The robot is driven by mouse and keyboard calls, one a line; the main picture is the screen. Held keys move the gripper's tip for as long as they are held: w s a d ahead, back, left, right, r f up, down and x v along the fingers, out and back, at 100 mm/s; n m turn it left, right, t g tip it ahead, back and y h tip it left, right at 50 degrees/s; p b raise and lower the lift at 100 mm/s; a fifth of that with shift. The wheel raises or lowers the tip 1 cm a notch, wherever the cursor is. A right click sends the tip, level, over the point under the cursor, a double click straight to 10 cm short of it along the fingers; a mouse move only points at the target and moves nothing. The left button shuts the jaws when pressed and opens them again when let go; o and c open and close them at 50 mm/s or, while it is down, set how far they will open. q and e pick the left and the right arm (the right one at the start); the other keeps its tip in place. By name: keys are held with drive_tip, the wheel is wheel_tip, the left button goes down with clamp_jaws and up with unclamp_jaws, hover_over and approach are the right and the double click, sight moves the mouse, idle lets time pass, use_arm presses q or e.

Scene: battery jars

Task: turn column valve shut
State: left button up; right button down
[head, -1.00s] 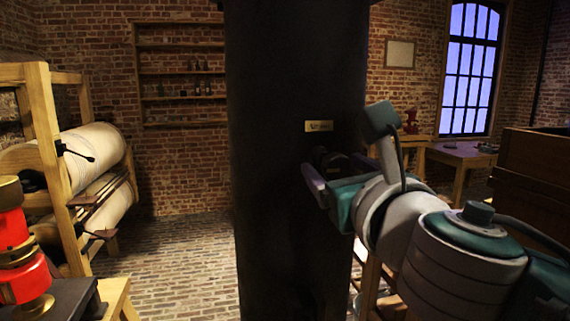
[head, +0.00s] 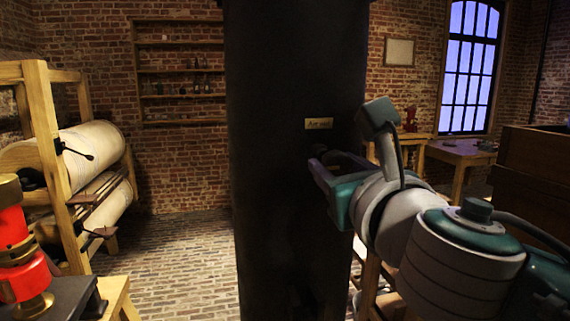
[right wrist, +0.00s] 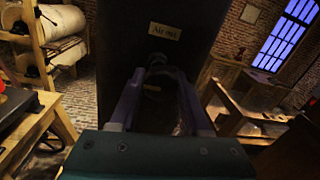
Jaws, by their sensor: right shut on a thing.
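The dark column (head: 290,220) stands upright in the middle of the head view, with a small brass label plate (head: 319,123) on it. My right gripper (head: 322,160) is at the column's face, just below the plate. In the right wrist view its two purple-grey fingers (right wrist: 157,82) reach toward the column, one on each side of the dark valve (right wrist: 156,60). The gripper is shut on the valve. The valve's handle is dark against the column, so its exact angle is hard to tell. My left gripper is not in view.
A wooden rack (head: 45,130) with large pale rolls stands at the left. A red and brass device (head: 18,250) is at the lower left. A wooden crate (head: 535,165) is at the right, and a table (head: 460,153) stands under the window. Brick floor is open left of the column.

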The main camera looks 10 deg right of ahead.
drive_tip(key=shift+m, duration=0.4)
drive_tip(key=m, duration=0.3)
drive_tip(key=shift+r+m+p, duration=0.1)
drive_tip(key=shift+m+p, duration=0.2)
drive_tip(key=shift+p, duration=0.1)
drive_tip(key=m, duration=0.4)
drive_tip(key=shift+g, duration=0.3)
drive_tip(key=m, duration=0.4)
drive_tip(key=shift+m+y+p, duration=0.3)
drive_tip(key=shift+p, duration=0.05)
drive_tip(key=shift+m+y, duration=0.3)
drive_tip(key=shift+m, duration=1.8)
drive_tip(key=shift+c, duration=1.9)
unclamp_jaws()
